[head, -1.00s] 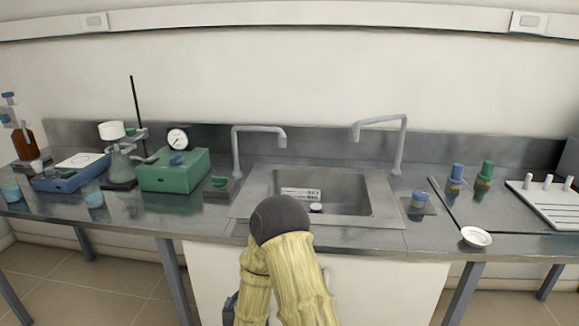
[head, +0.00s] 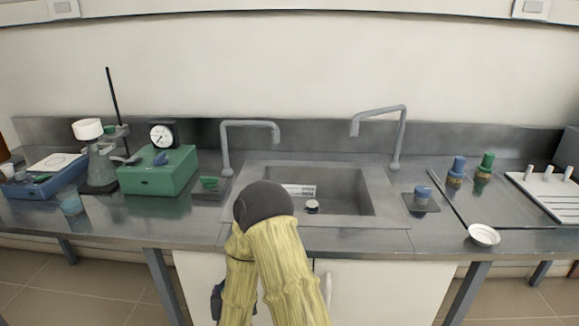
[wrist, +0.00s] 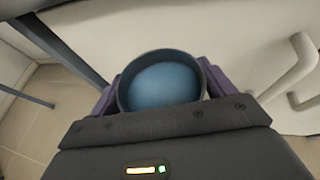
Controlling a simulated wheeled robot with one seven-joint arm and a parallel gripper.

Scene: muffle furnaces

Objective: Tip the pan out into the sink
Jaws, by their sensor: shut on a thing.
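The sink (head: 262,181) is a grey steel basin set in the bench, with a small round piece and a white label inside it. In the wrist view my gripper (wrist: 160,92) is shut on the pan (wrist: 122,93), a round dark-rimmed vessel. Its inside shows blue, and the rim faces the wrist camera. The pan is in front of the white cabinet, below the bench top. In the head view my arm covers the front left of the sink, and the gripper and pan are mostly hidden behind it.
Two grey taps (head: 249,126) (head: 378,110) stand behind the sink. A green box with a dial (head: 158,172) stands at left. A white dish (head: 484,235) sits near the front edge at right. Cabinet handles (wrist: 290,68) are close at right in the wrist view.

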